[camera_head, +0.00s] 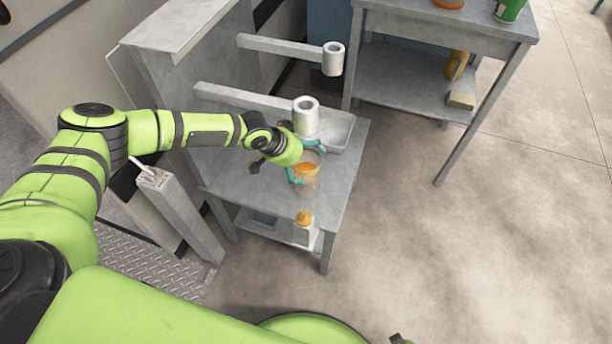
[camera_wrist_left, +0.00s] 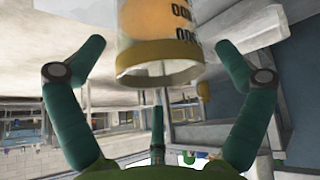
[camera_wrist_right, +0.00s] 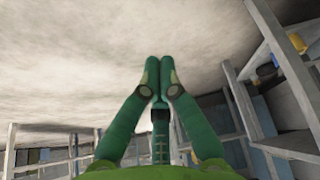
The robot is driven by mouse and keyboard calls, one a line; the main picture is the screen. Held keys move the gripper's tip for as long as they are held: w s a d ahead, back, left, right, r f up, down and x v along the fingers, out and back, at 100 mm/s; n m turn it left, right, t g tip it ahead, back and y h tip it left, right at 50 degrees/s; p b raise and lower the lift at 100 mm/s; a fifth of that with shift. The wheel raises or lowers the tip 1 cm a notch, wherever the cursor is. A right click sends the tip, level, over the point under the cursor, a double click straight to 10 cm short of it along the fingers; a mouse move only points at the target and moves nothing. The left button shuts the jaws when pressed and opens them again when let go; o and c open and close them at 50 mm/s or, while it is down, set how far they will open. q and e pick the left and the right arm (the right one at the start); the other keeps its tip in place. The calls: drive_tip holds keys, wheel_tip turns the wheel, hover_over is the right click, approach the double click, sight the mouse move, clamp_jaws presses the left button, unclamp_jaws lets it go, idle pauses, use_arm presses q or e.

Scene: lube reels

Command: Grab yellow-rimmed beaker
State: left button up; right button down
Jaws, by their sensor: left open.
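The clear beaker (camera_head: 309,184) with orange contents stands on the grey metal table by its front right part. In the left wrist view the beaker (camera_wrist_left: 160,20) shows large, with a yellow rim band and dark printed marks. My left gripper (camera_head: 306,161) is open at the beaker, with its teal fingers on either side of it. In the left wrist view the fingers (camera_wrist_left: 162,47) stand apart, with visible gaps to the beaker's sides. My right gripper (camera_wrist_right: 160,66) is empty, its fingertips together, away from the table; it does not show in the head view.
A grey tray (camera_head: 340,134) lies behind the beaker, under a spout arm (camera_head: 304,116). A second spout arm (camera_head: 333,59) is farther back. An orange-topped bottle (camera_head: 304,219) is on the lower shelf. Another table (camera_head: 450,22) stands at the back; open floor lies to the right.

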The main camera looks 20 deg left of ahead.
use_arm(q)
drive_tip(key=shift+w+f, duration=0.1)
drive_tip(key=shift+f, duration=0.4)
drive_tip(key=c, duration=1.4)
drive_tip(key=shift+c, duration=1.3)
use_arm(e)
drive_tip(key=shift+w+r, duration=0.1)
drive_tip(key=shift+w, duration=0.4)
use_arm(q)
drive_tip(key=shift+r, duration=0.15)
use_arm(e)
drive_tip(key=shift+s+r, duration=0.1)
drive_tip(key=shift+r, duration=0.1)
